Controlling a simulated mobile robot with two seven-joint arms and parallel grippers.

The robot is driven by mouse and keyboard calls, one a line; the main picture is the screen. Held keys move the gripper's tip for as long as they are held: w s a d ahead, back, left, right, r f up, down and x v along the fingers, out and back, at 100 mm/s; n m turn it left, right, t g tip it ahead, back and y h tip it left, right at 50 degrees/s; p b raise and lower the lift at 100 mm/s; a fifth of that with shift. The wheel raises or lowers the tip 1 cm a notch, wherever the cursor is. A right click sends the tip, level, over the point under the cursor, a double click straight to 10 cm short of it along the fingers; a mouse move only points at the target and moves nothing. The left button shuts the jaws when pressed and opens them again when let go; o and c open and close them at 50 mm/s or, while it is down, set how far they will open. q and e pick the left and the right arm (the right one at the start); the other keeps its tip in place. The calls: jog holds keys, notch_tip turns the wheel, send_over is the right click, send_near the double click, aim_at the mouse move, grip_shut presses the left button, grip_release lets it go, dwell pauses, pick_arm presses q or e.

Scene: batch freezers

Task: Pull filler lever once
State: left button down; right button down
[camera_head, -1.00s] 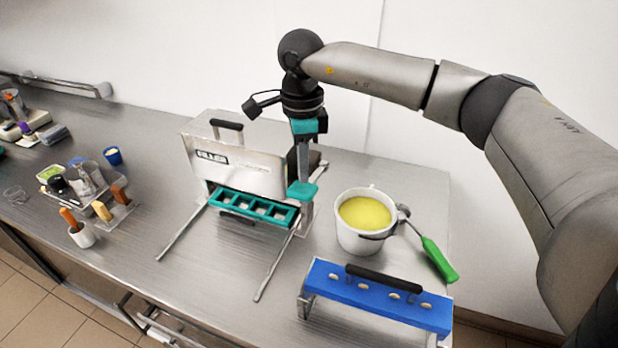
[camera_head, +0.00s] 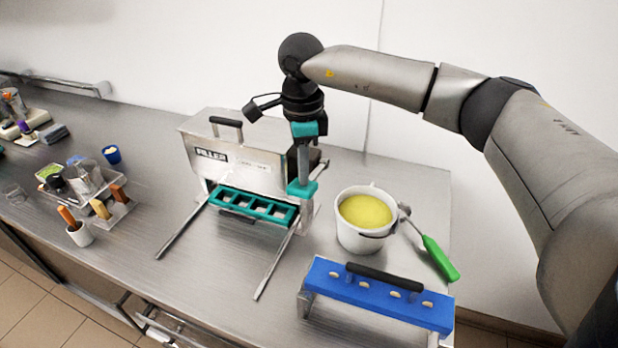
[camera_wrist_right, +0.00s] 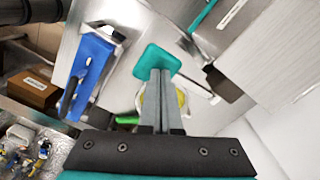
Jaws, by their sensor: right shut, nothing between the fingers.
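The filler (camera_head: 235,155) is a metal box with a "FILLER" label and a black top handle, standing mid-counter in the head view. A dark part (camera_head: 321,166), possibly its lever, shows at its right side, partly hidden behind my fingers. In the right wrist view a dark block (camera_wrist_right: 225,84) sits on the filler's side, right of my fingertips and apart from them in the picture. My right gripper (camera_head: 302,187) points down at the filler's front right corner, shut and empty. Its fingers also show in the right wrist view (camera_wrist_right: 159,72), against a teal pad. My left gripper is out of view.
A teal mold (camera_head: 252,206) lies at the filler's front between two metal rails. A white pot (camera_head: 359,234) of yellow liquid and a green-handled scoop (camera_head: 438,258) stand right. A blue tray (camera_head: 385,307) is in front. Small containers crowd the left counter.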

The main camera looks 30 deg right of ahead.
notch_tip(320, 180, down, 7)
jog(key=b, duration=0.4)
dwell(0.8)
jog(key=shift+r+p, duration=2.6)
jog(key=shift+r, duration=1.5)
jog(key=shift+r+p, duration=1.8)
jog(key=shift+r, duration=0.8)
jog(key=shift+s+f, duration=0.1)
jog(key=shift+f, duration=0.05)
